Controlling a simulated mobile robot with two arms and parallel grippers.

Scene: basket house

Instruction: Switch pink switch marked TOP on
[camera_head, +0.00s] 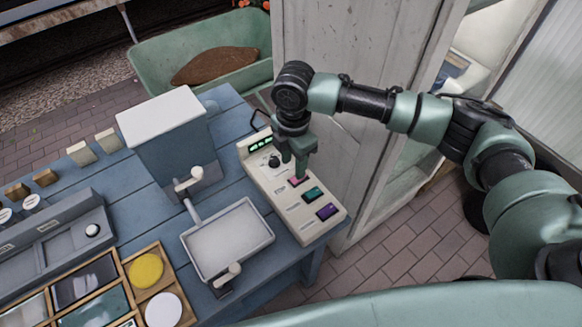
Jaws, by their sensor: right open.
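A cream control panel (263,186) lies on the blue table, with a row of coloured switches along its right side. The pink switch (297,182) is the uppermost of the row, and my right gripper partly covers it. A teal switch (315,194) and a purple switch (328,211) sit below it. The printed labels are too small to read with certainty, and whether the pink switch is on cannot be told. My right gripper (299,172) points down at the pink switch, open and empty; whether it touches cannot be told. My left gripper is not in view.
The panel also has a green display (260,144) and a black knob (274,161). A grey tray with a handle (228,240) and a blue box with a white lid (172,140) stand to its left. A whitish door (352,150) stands close behind my right arm.

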